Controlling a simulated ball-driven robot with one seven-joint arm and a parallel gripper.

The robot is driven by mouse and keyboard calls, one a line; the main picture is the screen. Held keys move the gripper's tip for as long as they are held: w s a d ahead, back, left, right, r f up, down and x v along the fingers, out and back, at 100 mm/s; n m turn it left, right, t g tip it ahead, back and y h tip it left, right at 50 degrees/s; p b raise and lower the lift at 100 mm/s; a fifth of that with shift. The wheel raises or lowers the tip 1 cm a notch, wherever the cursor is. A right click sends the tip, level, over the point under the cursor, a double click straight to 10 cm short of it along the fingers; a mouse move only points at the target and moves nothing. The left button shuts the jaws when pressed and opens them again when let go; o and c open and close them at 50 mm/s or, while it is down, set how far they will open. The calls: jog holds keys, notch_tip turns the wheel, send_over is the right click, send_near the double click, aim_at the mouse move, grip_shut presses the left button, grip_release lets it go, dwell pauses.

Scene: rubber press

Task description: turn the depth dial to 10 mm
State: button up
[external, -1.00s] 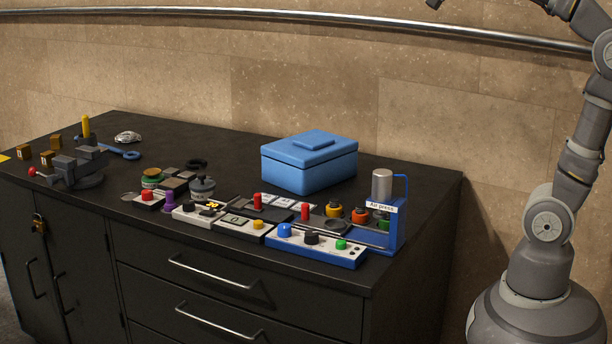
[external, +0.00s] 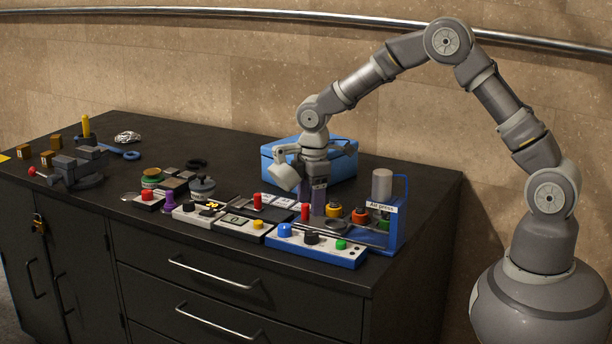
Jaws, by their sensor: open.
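The air press (external: 388,228) stands at the front right of the bench, with a blue frame, a grey cylinder and an "Air press" label. Its front panel carries a blue knob (external: 284,230), a black knob (external: 312,238) and a green knob (external: 341,244). I cannot read any dial marks, so I cannot tell which control is the depth dial. My gripper (external: 318,212) is open and points down, behind the panel and left of the cylinder. Its fingertips are small here, and I cannot tell whether they touch anything. It partly hides the items behind the panel.
A blue lidded box (external: 340,163) stands close behind my gripper. Red levers (external: 258,201) and small control boxes lie to the left. A vise (external: 75,170) is far left.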

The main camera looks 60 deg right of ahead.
aim_at(310, 233)
notch_tip(310, 233, down, 8)
jog(key=shift+d+f+b, duration=0.15)
jog(key=shift+f+b, duration=0.05)
jog(key=shift+b, duration=0.95)
jog(key=shift+r, duration=0.1)
jog(key=c, duration=1)
